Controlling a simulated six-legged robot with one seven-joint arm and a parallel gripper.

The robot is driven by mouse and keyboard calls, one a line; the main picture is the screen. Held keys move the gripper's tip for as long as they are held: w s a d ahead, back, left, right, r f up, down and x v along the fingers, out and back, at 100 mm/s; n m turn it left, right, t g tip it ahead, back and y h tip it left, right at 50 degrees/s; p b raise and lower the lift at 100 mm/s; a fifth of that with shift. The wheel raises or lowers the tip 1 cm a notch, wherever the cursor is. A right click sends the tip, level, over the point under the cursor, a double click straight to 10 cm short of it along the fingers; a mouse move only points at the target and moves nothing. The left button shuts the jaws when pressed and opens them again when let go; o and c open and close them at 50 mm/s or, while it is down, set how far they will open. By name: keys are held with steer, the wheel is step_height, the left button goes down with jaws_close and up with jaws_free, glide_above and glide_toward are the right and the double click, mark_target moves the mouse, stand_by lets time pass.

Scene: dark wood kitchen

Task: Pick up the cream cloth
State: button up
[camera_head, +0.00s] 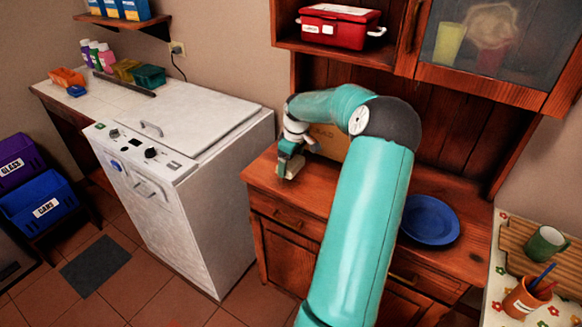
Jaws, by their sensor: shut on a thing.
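My gripper (287,168) is low over the left front of the wooden cabinet's counter (315,192), with its fingers pointing down. It is shut on a small pale cream piece, which looks like the cream cloth (296,168). Only a little of the cloth shows beside the fingers. I cannot tell whether the cloth is clear of the counter or still touches it. My teal arm hides much of the counter's middle.
A tan box (328,141) with a partly hidden label stands behind my gripper. A blue plate (430,220) lies on the counter's right. A white appliance (185,170) stands to the left. A red box (338,27) sits on the shelf above.

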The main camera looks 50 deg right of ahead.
steer(key=s+a+r, duration=0.2)
steer(key=r, duration=0.1)
steer(key=s+a+r, duration=0.1)
steer(key=r, duration=0.1)
steer(key=shift+a+r, duration=0.15)
steer(key=shift+r, duration=0.1)
steer(key=s+a+r, duration=0.3)
steer(key=s+a, duration=0.2)
steer(key=a, duration=0.1)
steer(key=shift+s+a+r, duration=0.2)
steer(key=shift+s+a, duration=0.05)
steer(key=shift+a, duration=0.15)
steer(key=shift+o, duration=0.9)
steer(key=shift+c, duration=0.5)
